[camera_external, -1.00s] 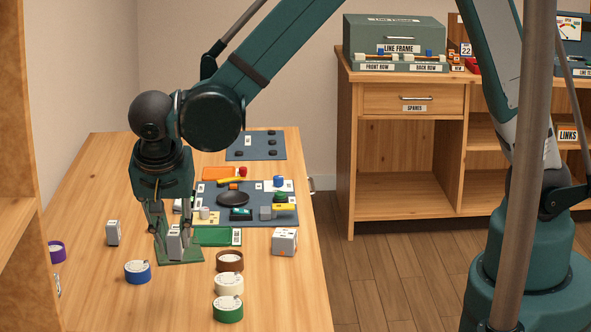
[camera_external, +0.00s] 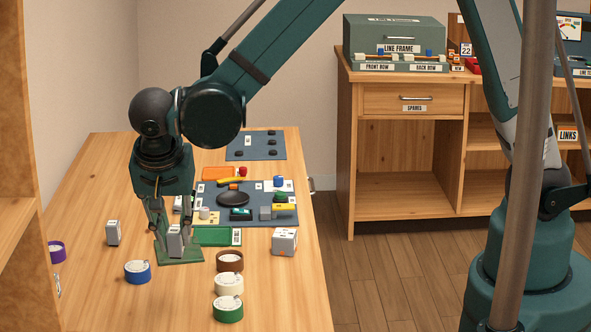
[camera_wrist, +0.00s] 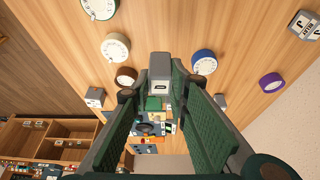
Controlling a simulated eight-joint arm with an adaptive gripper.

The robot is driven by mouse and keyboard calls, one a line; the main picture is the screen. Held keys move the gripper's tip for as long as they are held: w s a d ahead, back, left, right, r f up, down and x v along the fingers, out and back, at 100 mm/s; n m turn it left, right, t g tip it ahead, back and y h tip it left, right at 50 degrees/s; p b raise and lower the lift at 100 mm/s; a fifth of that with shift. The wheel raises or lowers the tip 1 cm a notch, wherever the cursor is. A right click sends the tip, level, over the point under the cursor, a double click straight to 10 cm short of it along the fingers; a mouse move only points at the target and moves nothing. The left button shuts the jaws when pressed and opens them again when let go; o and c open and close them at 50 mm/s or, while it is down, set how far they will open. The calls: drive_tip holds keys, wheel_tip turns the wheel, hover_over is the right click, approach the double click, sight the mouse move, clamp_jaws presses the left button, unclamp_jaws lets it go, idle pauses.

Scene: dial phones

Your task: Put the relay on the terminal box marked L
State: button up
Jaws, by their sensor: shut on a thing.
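My gripper (camera_external: 174,238) is shut on a small grey block (camera_external: 175,244) with a white label, taken as the relay; its print is unreadable. In the wrist view the block (camera_wrist: 160,68) sits between my fingertips (camera_wrist: 160,88). Another grey block (camera_external: 113,234) stands to the left. A pale cube-like box (camera_external: 284,243) with a label stands to the right. A labelled grey box (camera_wrist: 303,26) is at the wrist view's upper right. I cannot make out which one bears an L.
A dark mat (camera_external: 258,216) with tools and a green tray (camera_external: 212,236) lie behind.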

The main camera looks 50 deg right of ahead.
drive_tip(key=w+d+r+m+p, duration=0.1)
drive_tip(key=d+r+m+p, duration=0.15)
drive_tip(key=d, duration=1.15)
wheel_tip(320, 180, up, 2)
drive_tip(key=m+g, duration=0.1)
hover_over(284, 233)
drive_tip(key=shift+s+r+h+p, duration=0.1)
drive_tip(key=shift+r+h+p, duration=0.1)
drive_tip(key=shift+h+p, duration=0.15)
drive_tip(key=shift+f+b, duration=0.5)
drive_tip(key=shift+f, duration=2.45)
drive_tip(key=shift+f+b, duration=0.3)
drive_tip(key=shift+f, duration=1.8)
drive_tip(key=shift+f, duration=0.1)
drive_tip(key=o, duration=0.9)
